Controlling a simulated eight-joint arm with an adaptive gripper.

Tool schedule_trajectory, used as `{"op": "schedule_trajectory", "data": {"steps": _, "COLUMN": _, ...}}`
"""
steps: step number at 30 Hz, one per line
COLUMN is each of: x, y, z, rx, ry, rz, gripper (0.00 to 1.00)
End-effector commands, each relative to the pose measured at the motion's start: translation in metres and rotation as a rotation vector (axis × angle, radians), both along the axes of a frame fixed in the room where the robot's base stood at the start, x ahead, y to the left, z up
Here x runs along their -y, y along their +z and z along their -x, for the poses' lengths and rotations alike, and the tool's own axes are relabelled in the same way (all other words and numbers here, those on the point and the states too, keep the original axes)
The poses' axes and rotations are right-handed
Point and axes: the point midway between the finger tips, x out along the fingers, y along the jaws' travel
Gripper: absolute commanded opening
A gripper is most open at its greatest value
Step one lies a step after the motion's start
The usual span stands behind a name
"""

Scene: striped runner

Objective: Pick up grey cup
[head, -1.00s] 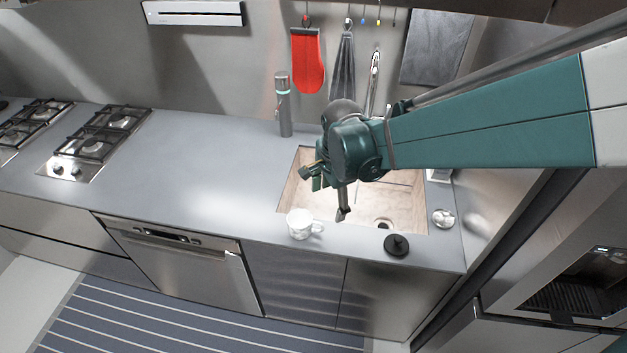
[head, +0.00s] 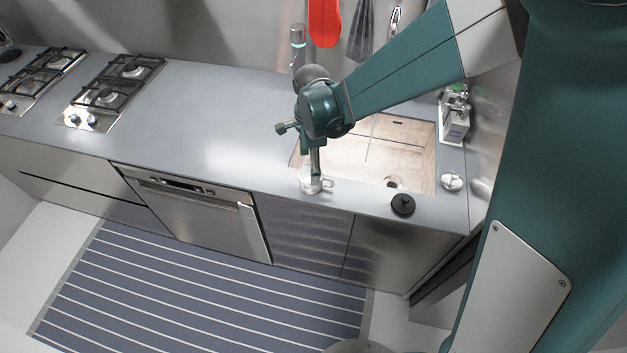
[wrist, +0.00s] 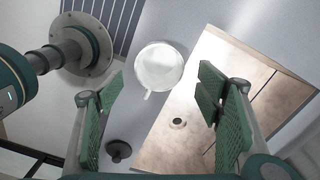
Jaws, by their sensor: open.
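The pale grey-white cup (head: 311,185) stands upright on the counter at the front left edge of the sink, its handle toward the right in the head view. In the wrist view the cup (wrist: 158,65) shows its round rim, with the handle pointing down the picture. My gripper (head: 314,172) is above the cup and hides part of it in the head view. In the wrist view my gripper (wrist: 162,84) has its green pads spread wide and empty. The cup appears beyond the fingertips, between their lines. I cannot tell the exact height gap.
The wooden-toned sink basin (head: 395,165) lies just right of the cup. A black round stopper-like object (head: 403,204) and a small white item (head: 452,181) sit farther right. A grey bottle (head: 297,50) stands behind the arm. The counter (head: 215,125) to the left is clear.

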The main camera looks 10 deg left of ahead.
Motion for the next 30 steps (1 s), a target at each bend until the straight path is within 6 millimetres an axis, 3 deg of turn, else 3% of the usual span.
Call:
{"op": "schedule_trajectory", "data": {"steps": 16, "x": 0.000, "y": -0.024, "z": 0.000, "rx": 0.000, "ry": 0.001, "rz": 0.000, "gripper": 0.65}}
{"op": "schedule_trajectory", "data": {"steps": 30, "x": 0.001, "y": -0.028, "z": 0.000, "rx": 0.000, "ry": 0.001, "rz": 0.000, "gripper": 0.65}}
